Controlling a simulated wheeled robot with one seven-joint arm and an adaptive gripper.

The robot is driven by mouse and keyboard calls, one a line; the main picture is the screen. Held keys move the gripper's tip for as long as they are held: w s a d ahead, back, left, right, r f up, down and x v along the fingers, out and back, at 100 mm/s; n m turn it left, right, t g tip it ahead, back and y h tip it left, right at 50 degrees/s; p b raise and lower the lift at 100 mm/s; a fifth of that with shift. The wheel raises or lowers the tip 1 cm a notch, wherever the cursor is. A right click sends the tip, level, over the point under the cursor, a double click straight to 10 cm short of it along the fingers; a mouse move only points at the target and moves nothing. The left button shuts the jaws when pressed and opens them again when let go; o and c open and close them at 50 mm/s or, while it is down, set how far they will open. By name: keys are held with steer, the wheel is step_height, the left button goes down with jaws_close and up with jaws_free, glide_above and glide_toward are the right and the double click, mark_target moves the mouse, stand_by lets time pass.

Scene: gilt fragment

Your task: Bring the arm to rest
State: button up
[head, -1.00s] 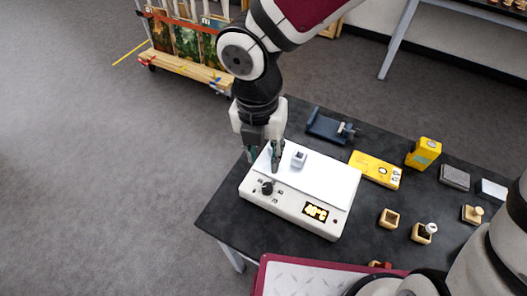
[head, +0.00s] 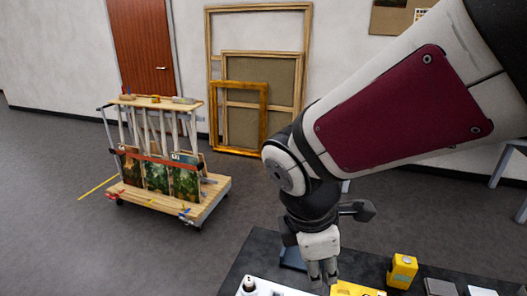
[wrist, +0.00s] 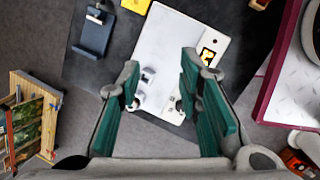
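My gripper (head: 322,272) hangs pointing down above the dark table (head: 252,257), at the bottom of the head view. In the wrist view my gripper (wrist: 158,80) is open, its two teal-padded fingers wide apart with nothing held. Below it in the wrist view lies the white hotplate-like device (wrist: 183,42) with a lit display (wrist: 208,44). A small pale block (wrist: 148,74) on its plate shows between the fingers, well below them.
A yellow box (head: 403,270) and a flat yellow case (head: 354,290) lie to the gripper's right. A cart with paintings (head: 160,178) stands on the floor left; wooden frames (head: 257,148) lean against the wall.

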steer(key=s+d+r+m+t+y, duration=0.1)
steer(key=s+d+r+m, duration=0.2)
steer(key=m, duration=0.6)
steer(key=s+d+r+m+t+y, duration=0.1)
steer(key=s+d+r+m, duration=0.3)
steer(key=m, duration=0.5)
steer(key=shift+d+r+m+t, duration=0.4)
steer(key=shift+d+r+t, duration=0.4)
steer(key=shift+d+r, duration=0.75)
steer(key=shift+a+r, duration=0.15)
steer(key=shift+a, duration=0.05)
